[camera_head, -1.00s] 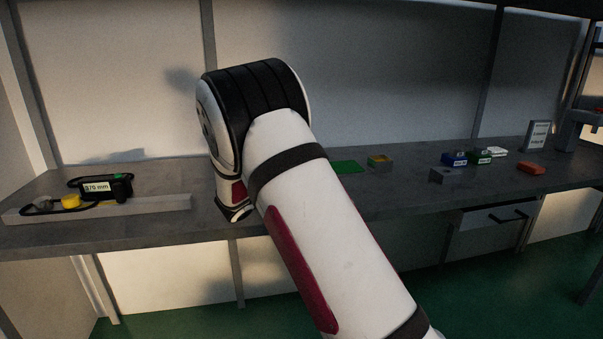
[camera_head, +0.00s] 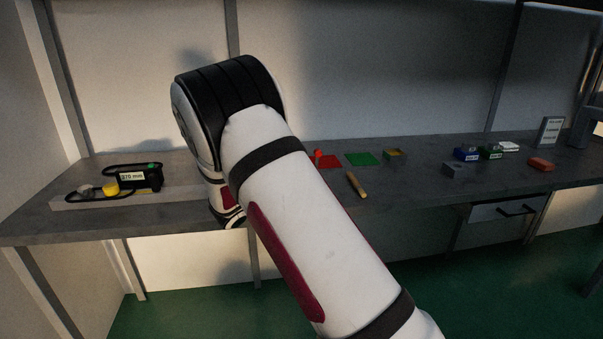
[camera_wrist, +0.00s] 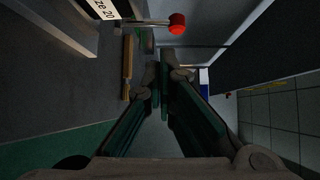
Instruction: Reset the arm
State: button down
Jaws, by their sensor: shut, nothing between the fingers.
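My arm crosses the middle of the head view and hides part of the bench (camera_head: 120,225) behind it. My gripper is hidden behind the arm in that view. In the wrist view my gripper (camera_wrist: 162,70) shows with its dark green fingers close together and nothing held between them. A red ball-like knob (camera_wrist: 177,22) on a rod is beyond the fingertips, at the top. A wooden-handled thing (camera_wrist: 128,68) lies to the left of the fingers, apart from them.
A drawer (camera_head: 500,211) is below. Bare bench lies right of the handle.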

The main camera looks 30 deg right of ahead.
jog(key=s+r+m+g+y+p, duration=0.1)
jog(key=s+r+m+g+y, duration=0.1)
jog(key=s+r+m, duration=0.4)
jog(key=s+d+r+m+g+y+p, duration=0.1)
jog(key=s+m+g+y, duration=0.1)
jog(key=s+m, duration=0.7)
jog(key=s+r+m+g+y+p, duration=0.2)
jog(key=s+r+m, duration=0.25)
jog(key=s, duration=0.45)
jog(key=s+a+r+m+t+y+p, duration=0.1)
jog(key=s+a+r+m+y+p, duration=0.1)
jog(key=s+a+m+y, duration=0.3)
jog(key=s+a+r+m+t+y+p, duration=0.1)
jog(key=s+a+m+y, duration=0.4)
jog(key=s+a+m, duration=0.6)
jog(key=s+r+m+t, duration=0.1)
jog(key=s+m, duration=0.3)
jog(key=s, duration=0.2)
jog(key=shift+r+m+p, duration=0.15)
jog(key=shift+m+p, duration=0.2)
